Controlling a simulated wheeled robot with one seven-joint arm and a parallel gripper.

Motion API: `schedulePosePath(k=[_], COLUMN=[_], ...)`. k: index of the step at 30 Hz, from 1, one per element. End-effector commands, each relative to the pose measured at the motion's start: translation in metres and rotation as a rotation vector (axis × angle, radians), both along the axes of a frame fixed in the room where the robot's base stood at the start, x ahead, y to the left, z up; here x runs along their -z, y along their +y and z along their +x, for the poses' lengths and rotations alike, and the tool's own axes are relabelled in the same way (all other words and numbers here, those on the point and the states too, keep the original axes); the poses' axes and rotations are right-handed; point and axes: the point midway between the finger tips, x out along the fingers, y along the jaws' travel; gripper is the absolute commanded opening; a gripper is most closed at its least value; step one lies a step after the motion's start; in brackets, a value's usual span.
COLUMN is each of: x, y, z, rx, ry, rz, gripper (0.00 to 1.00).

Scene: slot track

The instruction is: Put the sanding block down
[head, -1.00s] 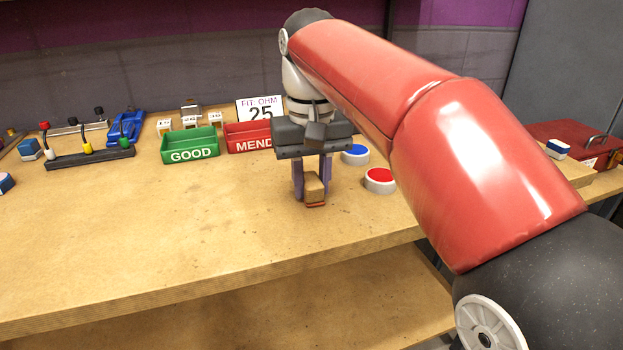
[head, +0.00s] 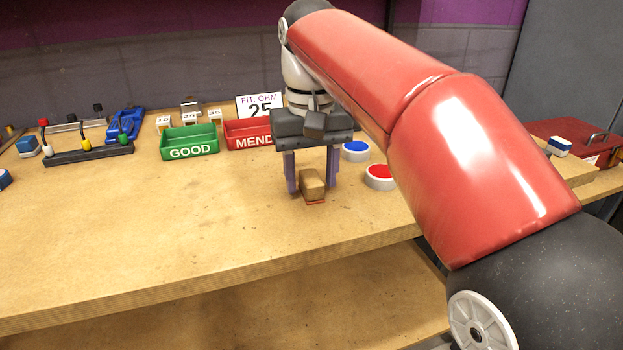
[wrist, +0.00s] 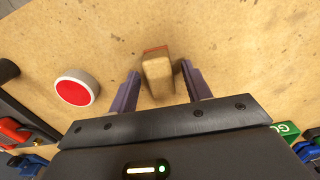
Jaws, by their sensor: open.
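The sanding block (head: 312,184) is a small tan block with a reddish underside. It rests on the wooden bench top between the fingers of my gripper (head: 313,185). In the wrist view the block (wrist: 157,74) stands between the two purple fingers of my gripper (wrist: 158,86), with a gap on each side. The gripper is open around the block and does not hold it.
A red button (head: 380,176) and a blue button (head: 355,150) stand right of the gripper. Behind are the green GOOD bin (head: 189,142) and the red MEND bin (head: 247,132). The bench's front left (head: 130,235) is clear.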

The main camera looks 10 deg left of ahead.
Motion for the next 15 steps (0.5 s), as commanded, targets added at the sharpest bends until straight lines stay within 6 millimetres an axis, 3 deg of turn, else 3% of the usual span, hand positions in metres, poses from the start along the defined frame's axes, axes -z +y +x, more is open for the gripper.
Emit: schedulePosePath(k=[1, 6, 15], x=[-0.016, -0.047, -0.07], y=[0.0, 0.0, 0.0], z=[0.001, 0.001, 0.0], rx=[0.002, 0.002, 0.001], ry=[-0.004, -0.002, -0.001], rz=[0.002, 0.002, 0.0], gripper=[0.49, 0.49, 0.49])
